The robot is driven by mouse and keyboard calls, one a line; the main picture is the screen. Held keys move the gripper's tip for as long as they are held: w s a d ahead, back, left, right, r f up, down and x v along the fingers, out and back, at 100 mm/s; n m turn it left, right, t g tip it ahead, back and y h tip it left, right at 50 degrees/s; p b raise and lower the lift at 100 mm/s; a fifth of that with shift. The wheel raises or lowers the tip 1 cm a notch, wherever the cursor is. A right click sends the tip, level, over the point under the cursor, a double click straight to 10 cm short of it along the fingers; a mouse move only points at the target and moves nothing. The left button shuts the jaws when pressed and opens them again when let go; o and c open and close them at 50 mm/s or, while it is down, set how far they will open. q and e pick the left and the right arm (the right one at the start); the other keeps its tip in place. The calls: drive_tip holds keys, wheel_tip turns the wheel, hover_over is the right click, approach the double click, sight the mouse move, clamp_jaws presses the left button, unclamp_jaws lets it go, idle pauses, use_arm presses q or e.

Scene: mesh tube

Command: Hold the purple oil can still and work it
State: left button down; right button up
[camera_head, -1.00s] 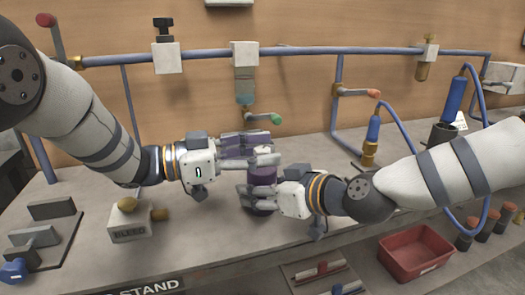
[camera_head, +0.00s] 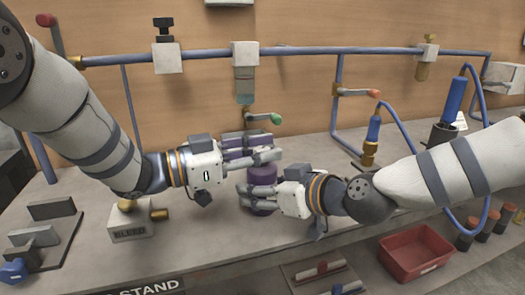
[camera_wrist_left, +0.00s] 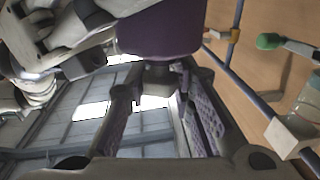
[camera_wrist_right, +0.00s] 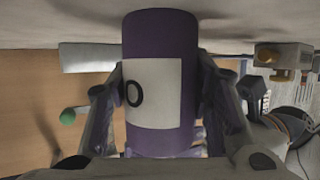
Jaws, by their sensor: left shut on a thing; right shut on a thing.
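The purple oil can (camera_head: 263,210) stands at the middle of the bench, partly hidden by both grippers. My right gripper (camera_head: 245,195) is shut around its body. In the right wrist view, the can (camera_wrist_right: 160,35) lies between the fingers, with a white label bearing a dark ring. My left gripper (camera_head: 272,147) is at the can's top, above my right gripper. In the left wrist view, the purple body (camera_wrist_left: 160,30) has a narrow grey part (camera_wrist_left: 160,76) between the left fingers. The left gripper is shut there; its exact contact is hard to see.
A white block marked BLEED (camera_head: 130,228) with brass knobs stands left. A green-handled valve (camera_head: 263,118) hangs behind the grippers. A red bin (camera_head: 415,252) sits at the lower right.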

use_arm(q)
drive_tip(key=n+t+y, duration=0.2)
drive_tip(key=t, duration=0.1)
drive_tip(key=n+t+y, duration=0.2)
drive_tip(key=n+t, duration=0.1)
drive_tip(key=shift+d+r, duration=0.1)
drive_tip(key=shift+n+t+y, duration=1.4)
drive_tip(key=shift+t+y, duration=0.1)
drive_tip(key=shift+y, duration=0.5)
use_arm(e)
drive_tip(key=shift+f, duration=0.1)
use_arm(q)
drive_tip(key=c, duration=1.3)
unclamp_jaws()
drive_tip(key=shift+c, duration=0.2)
drive_tip(key=v, duration=0.7)
drive_tip(key=shift+s, duration=0.3)
